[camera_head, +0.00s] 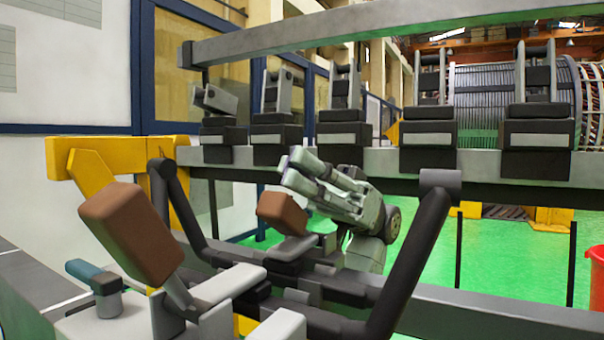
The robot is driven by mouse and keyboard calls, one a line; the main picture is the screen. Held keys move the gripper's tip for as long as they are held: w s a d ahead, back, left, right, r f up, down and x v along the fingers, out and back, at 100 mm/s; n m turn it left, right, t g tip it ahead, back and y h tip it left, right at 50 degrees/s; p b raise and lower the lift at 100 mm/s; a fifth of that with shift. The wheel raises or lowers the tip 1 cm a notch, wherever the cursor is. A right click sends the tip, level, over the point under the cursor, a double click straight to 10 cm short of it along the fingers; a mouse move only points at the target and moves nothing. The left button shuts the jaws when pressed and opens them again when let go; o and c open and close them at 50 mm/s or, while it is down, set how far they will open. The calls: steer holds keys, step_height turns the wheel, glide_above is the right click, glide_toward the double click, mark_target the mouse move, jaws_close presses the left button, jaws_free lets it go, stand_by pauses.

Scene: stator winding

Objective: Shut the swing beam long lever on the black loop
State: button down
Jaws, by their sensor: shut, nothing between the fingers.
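A black tubular loop (410,250) spans the front of the fixture, with its two arms rising at left and right. A lever with a large brown grip (130,232) stands tilted up to the left near the front. A second, smaller brown grip (282,212) sits farther back, inside the loop's span. I cannot tell for sure which one belongs to the swing beam's long lever. My gripper (291,168) is shut and empty, pointing left just above the smaller brown grip. Whether it touches that grip is unclear. My gripper hides part of the rail behind it.
A row of several black clamps (428,135) stands on a grey rail behind, under a long grey beam (380,20). A yellow bracket (95,165) is at left. A blue-grey cylinder (92,275) is at front left. A red bin (597,270) is at far right.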

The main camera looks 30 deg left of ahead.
steer(key=a+v, duration=0.1)
steer(key=v, duration=1.1)
steer(key=shift+d, duration=0.4)
